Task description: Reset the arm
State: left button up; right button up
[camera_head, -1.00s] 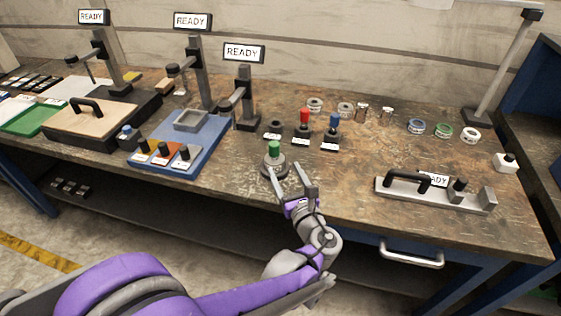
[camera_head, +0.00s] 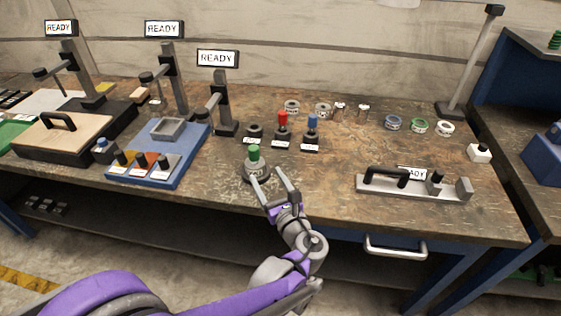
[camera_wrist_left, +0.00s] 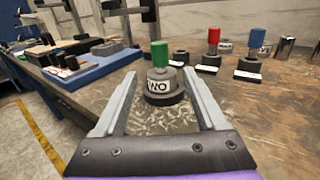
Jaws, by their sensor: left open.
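Three dark grey stands carry READY signs at the back left; the nearest microscope-like arm stand (camera_head: 222,105) has a jointed side arm. A green-topped grey object (camera_head: 254,165) stands upright near the bench's front edge. In the left wrist view, the green-topped object (camera_wrist_left: 161,80) shows a partly readable label and sits ahead between the fingers. My left gripper (camera_head: 276,193) is open and empty, just in front of it, with no visible contact. My right gripper is not in view.
Red-topped (camera_head: 282,130) and blue-topped (camera_head: 312,132) pieces stand behind. A blue tray (camera_head: 193,155) lies left. A grey bar with a black handle (camera_head: 410,190) lies right. Several rings and small cylinders are at the back. The bench middle is fairly clear.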

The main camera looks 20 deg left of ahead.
pick_arm(q)
jog(key=s+a+f+n+g+h, duration=0.3)
jog(key=s+f+n+g+h, duration=0.25)
jog(key=s+f+n, duration=0.45)
jog(key=s+d+f+n+g+h, duration=0.25)
jog(key=s+d+n+h, duration=0.65)
jog(key=s+n, duration=0.6)
jog(key=w+r+p, duration=0.2)
jog(key=r+p, duration=0.5)
jog(key=w+d+r+n+t+y+p, duration=0.1)
jog(key=r+p, duration=0.5)
jog(key=r, duration=0.1)
jog(key=shift+w+r+n+p, duration=0.3)
jog(key=shift+w+p, duration=0.05)
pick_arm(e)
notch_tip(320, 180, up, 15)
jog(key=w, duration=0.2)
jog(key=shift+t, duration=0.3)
pick_arm(q)
jog(key=shift+s, duration=0.2)
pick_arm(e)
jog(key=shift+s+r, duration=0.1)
pick_arm(q)
jog(key=shift+w, duration=0.1)
